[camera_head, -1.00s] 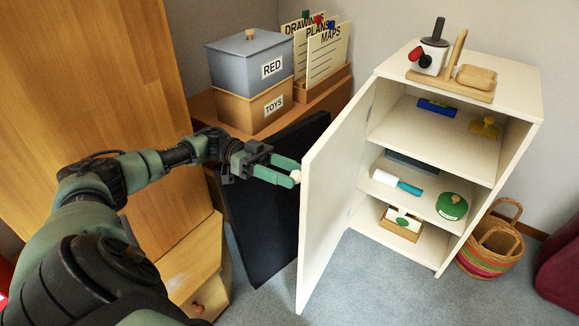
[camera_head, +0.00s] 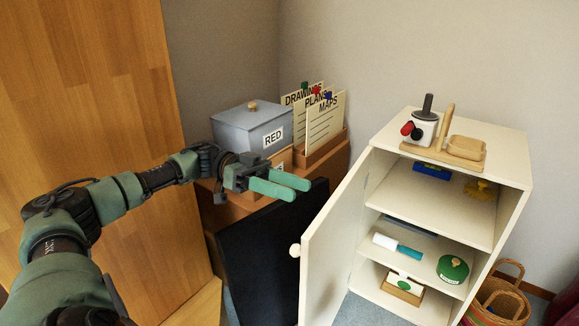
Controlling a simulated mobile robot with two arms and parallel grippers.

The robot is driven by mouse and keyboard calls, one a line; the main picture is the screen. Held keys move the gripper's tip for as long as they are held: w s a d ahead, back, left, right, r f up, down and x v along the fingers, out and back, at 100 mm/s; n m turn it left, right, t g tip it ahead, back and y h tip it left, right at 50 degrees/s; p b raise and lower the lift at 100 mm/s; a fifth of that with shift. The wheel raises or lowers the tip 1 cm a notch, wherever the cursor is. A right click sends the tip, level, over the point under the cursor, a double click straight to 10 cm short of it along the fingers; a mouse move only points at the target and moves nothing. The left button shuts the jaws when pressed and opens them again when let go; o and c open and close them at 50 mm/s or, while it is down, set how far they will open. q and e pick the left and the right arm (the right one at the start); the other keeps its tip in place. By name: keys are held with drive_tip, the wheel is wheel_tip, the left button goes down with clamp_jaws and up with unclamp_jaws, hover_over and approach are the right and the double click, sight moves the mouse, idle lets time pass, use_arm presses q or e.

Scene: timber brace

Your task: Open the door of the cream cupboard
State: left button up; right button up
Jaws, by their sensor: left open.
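The cream cupboard (camera_head: 512,150) stands on the right with its door (camera_head: 333,238) swung wide open toward me and the left. The round cream knob (camera_head: 295,250) shows on the door's outer face, near its free edge. My left gripper (camera_head: 289,186) is open and empty, above and apart from the knob, with its green fingers pointing right. Its shelves hold a blue item (camera_head: 432,171), a yellow brush-like item (camera_head: 481,190), a white and turquoise roller-like item (camera_head: 398,246) and a green round tin (camera_head: 453,269). My right gripper is not in view.
A dark panel (camera_head: 265,262) stands left of the door. Behind my gripper are a grey box marked RED (camera_head: 240,131) and upright cards (camera_head: 325,122). A woven basket (camera_head: 500,300) is at lower right.

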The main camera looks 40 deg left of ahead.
use_arm(q)
drive_tip(key=shift+r, duration=1.6)
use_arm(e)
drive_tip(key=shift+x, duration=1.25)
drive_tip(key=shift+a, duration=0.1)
